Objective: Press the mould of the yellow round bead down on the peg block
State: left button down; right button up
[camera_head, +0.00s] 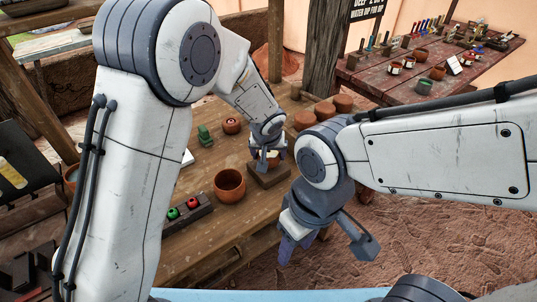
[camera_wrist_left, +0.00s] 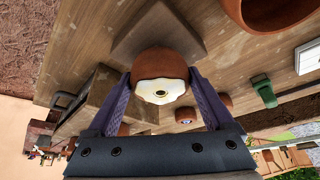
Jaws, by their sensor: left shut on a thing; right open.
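My left gripper (camera_head: 268,158) is shut on a small terracotta mould (camera_wrist_left: 160,56), whose cream-yellow face with a dark centre hole shows between the fingers in the left wrist view. The brown peg block (camera_head: 268,176) stands on the table just under this gripper in the head view, and it also shows behind the mould in the left wrist view (camera_wrist_left: 138,38). The peg is hidden, and I cannot tell whether the mould touches the block. My right gripper (camera_head: 322,246) is open and empty, in front of the table's right edge.
A terracotta bowl (camera_head: 229,186) and a dark rack (camera_head: 186,215) with red and green beads stand nearer. A green object (camera_head: 204,134) and a small pot (camera_head: 232,126) stand behind. Several terracotta pots (camera_head: 305,120) line the right edge. A red table (camera_head: 380,84) is farther off.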

pick_arm(q)
jog(key=shift+s+f, duration=0.1)
jog(key=shift+f, duration=0.2)
grip_release()
jog(key=shift+r, duration=0.1)
